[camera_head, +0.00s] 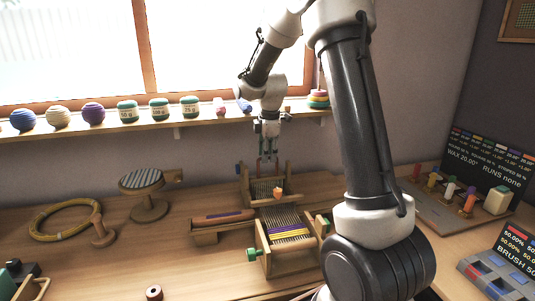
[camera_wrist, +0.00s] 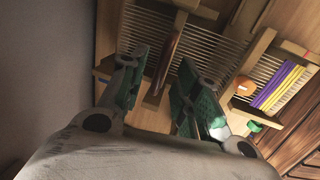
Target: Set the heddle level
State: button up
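A small wooden loom (camera_head: 262,247) stands on the table, with pale warp threads and a band of purple and yellow weaving (camera_head: 287,233). It also shows in the wrist view, with its purple and yellow band (camera_wrist: 280,88). An orange piece (camera_head: 278,191) sits near the loom's middle; it shows too in the wrist view (camera_wrist: 245,87). I cannot clearly tell which crosspiece is the heddle. My gripper (camera_head: 267,157) points down over the loom's far end. In the wrist view its green-padded fingers (camera_wrist: 161,72) are apart, with a dark reddish-brown bar (camera_wrist: 168,60) seen between them, apparently ungripped.
A wooden tray with a shuttle-like piece (camera_head: 222,217) lies left of the loom. A striped round pad on a stand (camera_head: 142,179) and a hoop (camera_head: 62,220) are farther left. A shelf (camera_head: 170,123) with yarn runs behind. A pegged board (camera_head: 450,205) stands right.

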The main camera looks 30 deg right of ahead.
notch_tip(320, 180, up, 12)
jog(key=s, duration=0.2)
jog(key=shift+a+f, duration=0.2)
jog(key=shift+f, duration=0.05)
jog(key=shift+s, duration=0.1)
jog(key=s+m+t, duration=0.2)
jog(key=s+m, duration=1.3)
jog(key=s, duration=1.6)
jog(key=shift+s+a+r+m, duration=0.2)
jog(key=shift+a+m, duration=0.1)
jog(key=shift+a, duration=0.1)
